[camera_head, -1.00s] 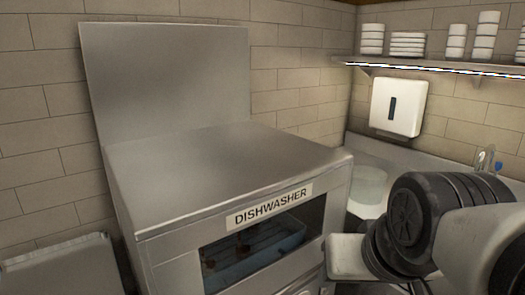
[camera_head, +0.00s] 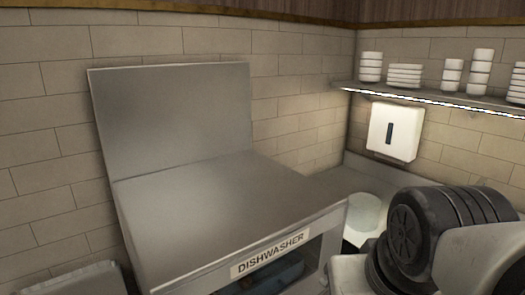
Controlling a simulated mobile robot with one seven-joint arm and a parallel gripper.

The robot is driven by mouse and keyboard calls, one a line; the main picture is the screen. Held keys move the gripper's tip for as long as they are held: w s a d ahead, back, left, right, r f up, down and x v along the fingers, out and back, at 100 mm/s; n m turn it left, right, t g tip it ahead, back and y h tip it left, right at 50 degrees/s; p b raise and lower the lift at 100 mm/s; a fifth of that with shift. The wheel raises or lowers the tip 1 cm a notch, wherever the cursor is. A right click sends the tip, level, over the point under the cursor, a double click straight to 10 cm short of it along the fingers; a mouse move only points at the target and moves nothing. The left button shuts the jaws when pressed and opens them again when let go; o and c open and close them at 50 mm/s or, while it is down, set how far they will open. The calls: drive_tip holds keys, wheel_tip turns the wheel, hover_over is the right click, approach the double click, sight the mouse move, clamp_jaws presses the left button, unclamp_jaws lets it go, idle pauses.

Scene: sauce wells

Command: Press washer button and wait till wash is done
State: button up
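The dishwasher (camera_head: 215,205) is a grey metal box with an upright back panel and a "DISHWASHER" label (camera_head: 268,255) on its front edge. Below the label a dark window (camera_head: 309,252) shows part of a blue rack (camera_head: 277,279) inside. The lower front is cut off by the bottom of the picture, and I see no washer button. My dark arm joint and pale arm link are at the lower right, beside the dishwasher's right front corner. My gripper is not visible.
A wall shelf (camera_head: 440,96) at the upper right bears stacks of white dishes (camera_head: 404,76). A white dispenser (camera_head: 395,131) hangs below it. A pale round container (camera_head: 368,212) stands right of the dishwasher. A metal surface (camera_head: 80,281) is at the lower left.

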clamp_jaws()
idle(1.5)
